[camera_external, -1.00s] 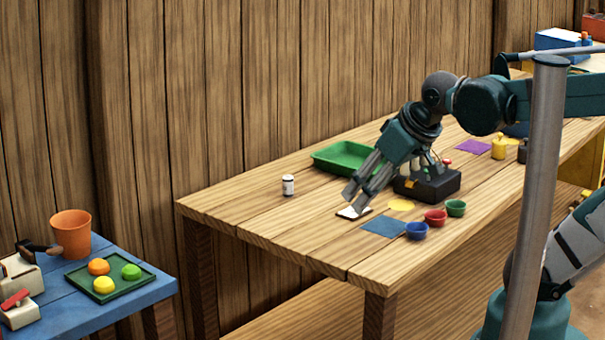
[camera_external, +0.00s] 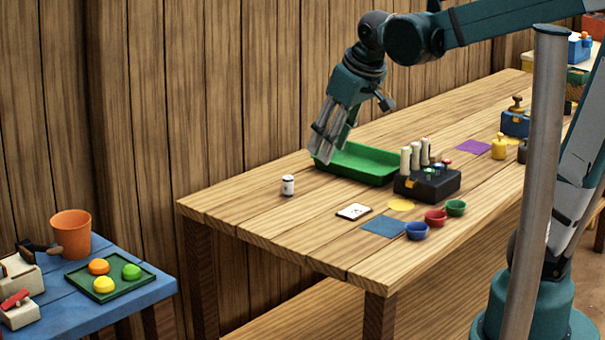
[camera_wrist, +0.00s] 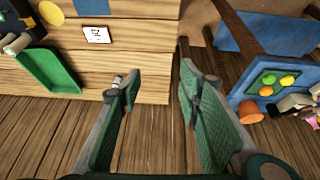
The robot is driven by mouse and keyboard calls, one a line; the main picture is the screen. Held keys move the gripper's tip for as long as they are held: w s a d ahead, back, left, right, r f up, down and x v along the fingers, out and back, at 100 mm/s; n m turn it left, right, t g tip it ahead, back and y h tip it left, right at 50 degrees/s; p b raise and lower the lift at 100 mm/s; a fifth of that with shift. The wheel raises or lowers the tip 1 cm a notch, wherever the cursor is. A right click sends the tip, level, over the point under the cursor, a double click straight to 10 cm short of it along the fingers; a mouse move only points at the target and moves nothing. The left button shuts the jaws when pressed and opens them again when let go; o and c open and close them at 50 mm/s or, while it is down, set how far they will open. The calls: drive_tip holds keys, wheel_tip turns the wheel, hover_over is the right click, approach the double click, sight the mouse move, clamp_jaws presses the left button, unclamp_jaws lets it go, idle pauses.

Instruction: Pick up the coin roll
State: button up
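A small white cylinder with dark markings (camera_external: 288,185), which looks like the coin roll, stands upright on the wooden table near its far left edge. In the wrist view it shows small (camera_wrist: 117,80), partly hidden behind the left finger. Several cream cylinders (camera_external: 415,156) stand in a black block, so I cannot be fully sure which object is the roll. My gripper (camera_external: 325,146) is raised over the table's back edge, to the right of the white cylinder and apart from it. In the wrist view my gripper (camera_wrist: 160,83) is open, with nothing between its fingers.
A green tray (camera_external: 357,165) lies below and right of my gripper, beside the black block (camera_external: 428,187). A white card (camera_external: 354,211), a blue mat (camera_external: 383,226) and small coloured cups (camera_external: 436,217) lie nearer the front. A wooden wall stands behind. The table around the white cylinder is clear.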

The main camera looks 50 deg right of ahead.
drive_tip(key=w+d+g+p, duration=0.1)
drive_tip(key=w+d+p, duration=0.25)
drive_tip(key=w, duration=0.55)
drive_tip(key=g+p, duration=0.4)
drive_tip(key=p, duration=0.3)
hover_over(287, 178)
drive_tip(key=f, duration=1.3)
drive_tip(key=shift+a, duration=0.2)
drive_tip(key=shift+w+d+f, duration=0.15)
drive_tip(key=shift+d+f, duration=0.15)
drive_tip(key=shift+f, duration=0.3)
drive_tip(key=shift+f, duration=1.35)
